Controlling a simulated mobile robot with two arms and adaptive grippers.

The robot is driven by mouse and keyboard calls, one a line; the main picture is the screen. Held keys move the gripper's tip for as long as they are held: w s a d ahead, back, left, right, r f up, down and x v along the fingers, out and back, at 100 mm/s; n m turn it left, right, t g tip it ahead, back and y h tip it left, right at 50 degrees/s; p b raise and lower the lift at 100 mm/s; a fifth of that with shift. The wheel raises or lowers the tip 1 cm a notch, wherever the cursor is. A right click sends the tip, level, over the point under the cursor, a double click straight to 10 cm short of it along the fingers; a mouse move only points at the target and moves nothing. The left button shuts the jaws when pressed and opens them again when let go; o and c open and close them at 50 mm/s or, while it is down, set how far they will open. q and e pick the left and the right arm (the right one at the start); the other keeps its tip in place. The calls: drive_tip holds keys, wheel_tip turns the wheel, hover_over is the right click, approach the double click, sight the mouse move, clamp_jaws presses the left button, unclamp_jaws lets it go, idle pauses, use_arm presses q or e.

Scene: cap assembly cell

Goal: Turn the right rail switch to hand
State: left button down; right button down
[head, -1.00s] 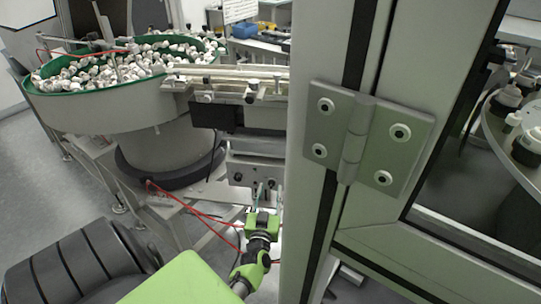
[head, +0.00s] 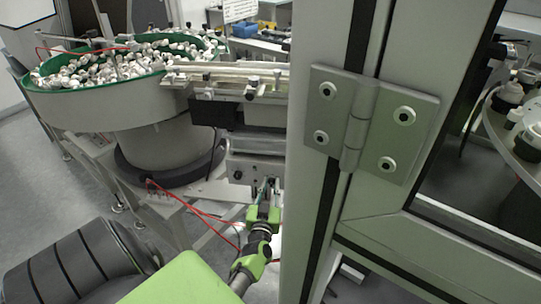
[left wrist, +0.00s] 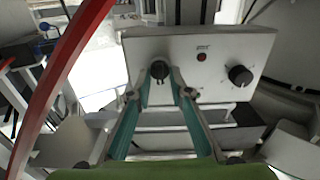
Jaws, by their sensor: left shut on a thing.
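A grey control box with two black knobs shows below the feeder rail. In the left wrist view its face (left wrist: 215,50) carries a small red indicator (left wrist: 201,57) between the knobs. My left gripper (left wrist: 159,78) is shut on one knob, the right rail switch (left wrist: 159,68), with a finger on each side. The other knob (left wrist: 240,76) is free; it also shows in the head view (head: 238,175), left of my left gripper (head: 269,184). The held knob's pointer cannot be read. My right gripper is out of view.
A green-rimmed bowl feeder (head: 110,110) full of white caps stands at left. A thick door frame with a metal hinge (head: 370,120) stands close on the right of my arm. Red hoses (head: 195,212) run near the gripper.

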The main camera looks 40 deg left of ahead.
use_arm(q)
drive_tip(key=n, duration=0.4)
drive_tip(key=shift+s+a+f+n, duration=0.1)
drive_tip(key=shift+n, duration=0.2)
drive_tip(key=shift+n+b, duration=0.6)
drive_tip(key=shift+n, duration=1.3)
drive_tip(key=c, duration=1.9)
unclamp_jaws()
drive_tip(key=shift+a, duration=0.1)
drive_tip(key=v, duration=1.2)
drive_tip(key=shift+s, duration=0.1)
